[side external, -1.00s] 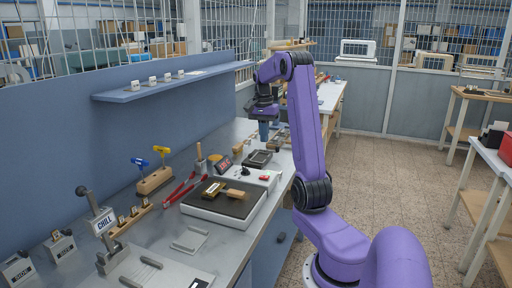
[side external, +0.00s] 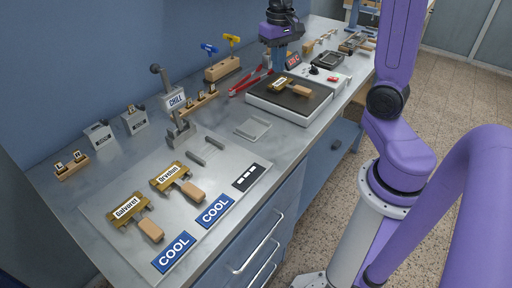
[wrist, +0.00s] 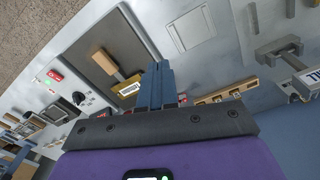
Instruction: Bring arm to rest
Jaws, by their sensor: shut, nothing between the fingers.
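My gripper (side external: 279,68) hangs with its blue fingers pointing down over the far part of the steel bench (side external: 262,170), at the back edge of the hot plate (side external: 318,108). In the wrist view my gripper (wrist: 155,68) shows its blue fingers together, with nothing between them. A brass stamp (side external: 283,84) with a wooden handle lies on the hot plate; it also shows in the wrist view (wrist: 130,87), just left of the fingers. My fingertips look clear of the bench, but I cannot tell their exact height.
Two brass stamps (side external: 128,208) (side external: 170,176) lie near blue COOL labels (side external: 173,252) at the near end.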

